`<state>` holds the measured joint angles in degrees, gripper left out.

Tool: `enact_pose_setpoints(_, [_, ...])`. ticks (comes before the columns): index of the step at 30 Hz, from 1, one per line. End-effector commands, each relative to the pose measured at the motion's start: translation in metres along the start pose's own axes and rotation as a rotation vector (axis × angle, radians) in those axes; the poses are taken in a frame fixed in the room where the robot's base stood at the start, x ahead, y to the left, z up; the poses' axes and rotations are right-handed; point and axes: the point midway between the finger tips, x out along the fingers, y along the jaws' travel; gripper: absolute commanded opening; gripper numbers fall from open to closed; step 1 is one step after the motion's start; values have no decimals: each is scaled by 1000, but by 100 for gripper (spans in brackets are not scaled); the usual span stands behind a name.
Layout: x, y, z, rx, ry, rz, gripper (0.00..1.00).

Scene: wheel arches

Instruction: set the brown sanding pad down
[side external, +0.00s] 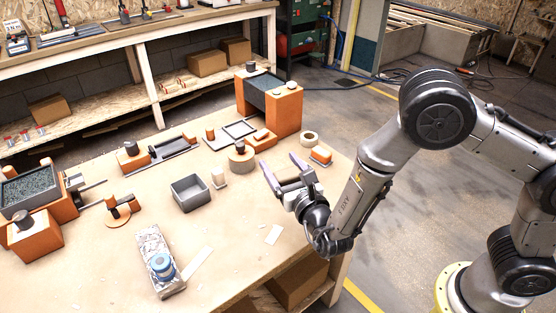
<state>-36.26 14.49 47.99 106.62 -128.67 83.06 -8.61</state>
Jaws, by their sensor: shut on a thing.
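My gripper (281,168) is over the right part of the workbench, with its two purple-tipped fingers pointing up and left in the picture. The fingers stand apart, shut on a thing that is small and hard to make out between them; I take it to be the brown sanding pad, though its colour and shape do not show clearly. I cannot tell how high it is above the bench. A small orange block on a pale base (320,155) lies just right of the fingers, apart from them.
The workbench (225,240) has clear room in front of my gripper. A tall orange arch stand (284,110) rises behind.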

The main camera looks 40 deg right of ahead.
Motion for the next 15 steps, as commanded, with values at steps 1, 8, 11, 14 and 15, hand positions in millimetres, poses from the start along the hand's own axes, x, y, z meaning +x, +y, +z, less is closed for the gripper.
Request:
enact_pose_setpoints(1, [5, -2, 8, 7, -5, -35, 14])
enact_pose_setpoints(8, [56, -53, 24, 7, -3, -386, 14])
enact_pose_setpoints(11, [78, -87, 24, 5, -1, -562, 14])
enact_pose_setpoints(14, [95, -119, 19, 3, 0, -712, 14])
enact_pose_setpoints(15, [100, -130, 16, 3, 0, -761, 14])
